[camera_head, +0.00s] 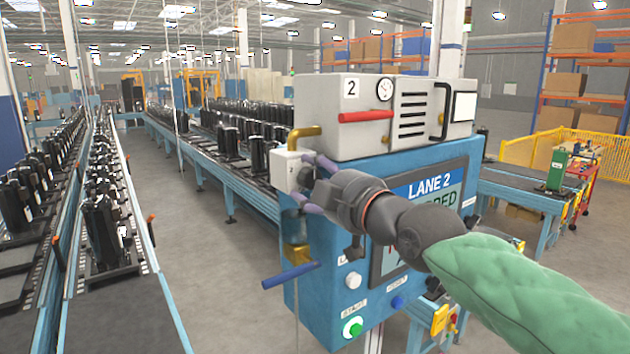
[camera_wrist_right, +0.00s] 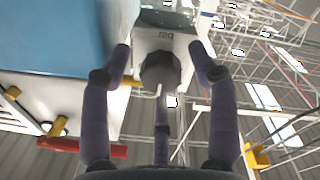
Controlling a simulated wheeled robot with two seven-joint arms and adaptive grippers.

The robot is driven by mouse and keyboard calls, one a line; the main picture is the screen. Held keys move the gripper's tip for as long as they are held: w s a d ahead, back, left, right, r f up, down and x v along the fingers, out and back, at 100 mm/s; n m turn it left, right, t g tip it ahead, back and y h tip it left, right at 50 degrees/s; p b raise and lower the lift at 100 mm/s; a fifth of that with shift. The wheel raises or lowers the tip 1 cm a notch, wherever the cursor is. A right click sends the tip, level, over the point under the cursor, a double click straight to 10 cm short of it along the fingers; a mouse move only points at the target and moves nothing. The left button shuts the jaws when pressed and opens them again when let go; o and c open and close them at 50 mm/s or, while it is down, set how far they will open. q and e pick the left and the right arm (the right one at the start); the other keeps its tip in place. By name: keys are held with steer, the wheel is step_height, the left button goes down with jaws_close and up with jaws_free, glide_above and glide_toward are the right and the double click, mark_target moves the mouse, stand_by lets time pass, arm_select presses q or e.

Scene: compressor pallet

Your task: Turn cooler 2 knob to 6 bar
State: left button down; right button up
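The cooler 2 unit (camera_head: 350,95) is a white box marked "2", with a round gauge (camera_head: 385,89) whose reading is too small to tell. At its left, below a brass pipe, is a small white regulator box (camera_head: 286,173). In the wrist view this box (camera_wrist_right: 165,40) carries the word "bar", upside down, and a dark knob (camera_wrist_right: 160,70). My right gripper (camera_head: 313,183) is at the box in the head view, which hides the knob. In the wrist view my right gripper (camera_wrist_right: 160,52) is open, with its fingers on either side of the knob and gaps visible. My left gripper is not in view.
The blue Lane 2 panel (camera_head: 330,262) has a screen, a green start button (camera_head: 352,327) and a blue lever (camera_head: 290,275) sticking out left. A red bar handle (camera_head: 380,116) crosses the cooler front. Conveyors with black compressors run at left; grey floor (camera_head: 220,290) lies clear between.

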steer(key=c, duration=0.9)
steer(key=shift+c, duration=0.6)
steer(key=shift+f, duration=0.1)
